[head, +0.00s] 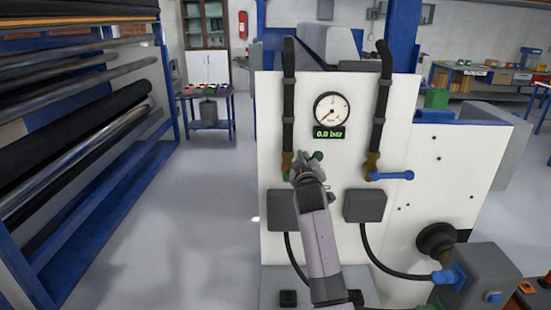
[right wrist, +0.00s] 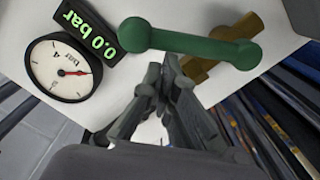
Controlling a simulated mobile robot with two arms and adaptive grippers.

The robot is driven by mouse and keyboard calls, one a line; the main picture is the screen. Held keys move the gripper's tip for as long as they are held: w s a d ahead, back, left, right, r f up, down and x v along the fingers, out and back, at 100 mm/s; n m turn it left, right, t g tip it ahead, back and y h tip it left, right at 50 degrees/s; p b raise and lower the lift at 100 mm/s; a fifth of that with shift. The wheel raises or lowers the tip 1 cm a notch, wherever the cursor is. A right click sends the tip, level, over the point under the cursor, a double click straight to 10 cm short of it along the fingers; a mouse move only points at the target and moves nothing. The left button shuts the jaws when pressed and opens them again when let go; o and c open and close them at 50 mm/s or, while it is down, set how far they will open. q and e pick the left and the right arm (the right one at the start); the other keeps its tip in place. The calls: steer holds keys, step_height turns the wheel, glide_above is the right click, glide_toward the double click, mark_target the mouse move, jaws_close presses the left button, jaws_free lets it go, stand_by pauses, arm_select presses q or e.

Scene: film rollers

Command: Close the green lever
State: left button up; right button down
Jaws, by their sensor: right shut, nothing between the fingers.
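The green lever (head: 318,156) is on the left valve of the white panel, below the black vertical pipe. In the head view my right gripper hides its middle, and its round knob shows just right of the fingers. In the right wrist view the green lever (right wrist: 190,43) lies across, from its knob near the gauge to its brass valve (right wrist: 240,28). My right gripper (head: 301,163) is shut and empty. In the right wrist view its fingertips (right wrist: 168,70) are close to the lever's middle; I cannot tell if they touch. My left gripper is out of view.
A round gauge (head: 332,109) above has a display (head: 328,132) reading 0.0 bar. A blue lever (head: 392,176) points right on the second pipe. Two grey boxes (head: 365,205) with cables sit below. A blue rack of rollers (head: 80,150) stands left, with clear floor between.

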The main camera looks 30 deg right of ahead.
mark_target(317, 155)
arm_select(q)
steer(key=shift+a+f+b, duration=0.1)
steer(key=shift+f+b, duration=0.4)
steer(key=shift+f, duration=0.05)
arm_select(e)
steer(key=shift+s+d+f+m+y, duration=0.1)
steer(key=shift+s+d+f+m, duration=0.35)
steer(key=shift+f+m, duration=0.5)
steer(key=shift+s+d+f+m+y, duration=0.15)
steer(key=shift+d+f+m, duration=0.45)
steer(key=shift+m, duration=0.8)
steer(key=shift+s+d+f+m+y, duration=0.1)
steer(key=shift+s+d+f+m, duration=0.5)
steer(key=shift+m, duration=0.55)
steer(key=shift+w+a+f, duration=0.1)
steer(key=shift+w, duration=0.1)
